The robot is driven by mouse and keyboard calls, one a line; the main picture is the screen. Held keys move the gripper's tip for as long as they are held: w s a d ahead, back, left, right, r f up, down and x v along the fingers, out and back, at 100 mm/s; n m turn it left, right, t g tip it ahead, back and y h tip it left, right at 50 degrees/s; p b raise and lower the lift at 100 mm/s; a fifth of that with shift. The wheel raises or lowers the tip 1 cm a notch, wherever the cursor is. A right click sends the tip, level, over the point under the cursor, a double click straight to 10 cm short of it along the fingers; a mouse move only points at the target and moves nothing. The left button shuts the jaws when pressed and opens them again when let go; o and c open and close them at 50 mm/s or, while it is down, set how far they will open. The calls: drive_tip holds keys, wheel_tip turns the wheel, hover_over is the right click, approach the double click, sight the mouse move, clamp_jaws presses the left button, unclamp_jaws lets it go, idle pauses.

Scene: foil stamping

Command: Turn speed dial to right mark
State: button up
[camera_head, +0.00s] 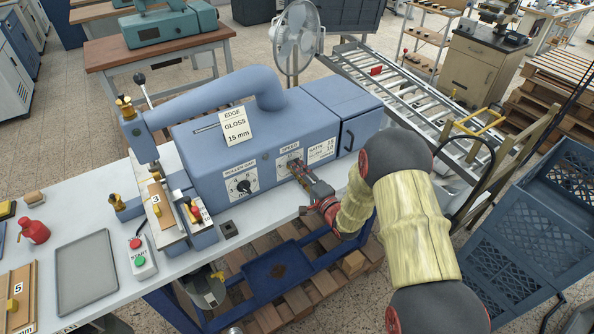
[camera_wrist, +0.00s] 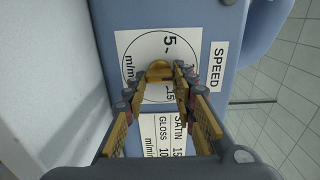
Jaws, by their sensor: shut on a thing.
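The speed dial (camera_wrist: 158,70) shows in the wrist view as a yellowish knob on a white scale plate (camera_wrist: 133,46) marked SPEED, with a printed circle and the figures 5 and 15 in sight. My gripper (camera_wrist: 159,77) is shut on the knob, one finger on each side. In the head view my gripper (camera_head: 298,170) reaches the front face of the blue machine (camera_head: 215,165) at the SPEED plate (camera_head: 284,159). The knob itself is hidden there by the fingers. Its exact pointing and the rest of the scale are hard to read.
A label with SATIN and GLOSS speeds (camera_head: 321,150) is right of the dial. The black roller gap dial (camera_head: 243,186) is to its left. A card (camera_head: 236,125) on top reads EDGE GLOSS 15 mm. A blue crate (camera_head: 530,240) stands at the right.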

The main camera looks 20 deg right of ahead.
idle(0.3)
drive_tip(key=o, duration=1)
drive_tip(key=shift+o, duration=0.6)
drive_tip(key=v, duration=1.2)
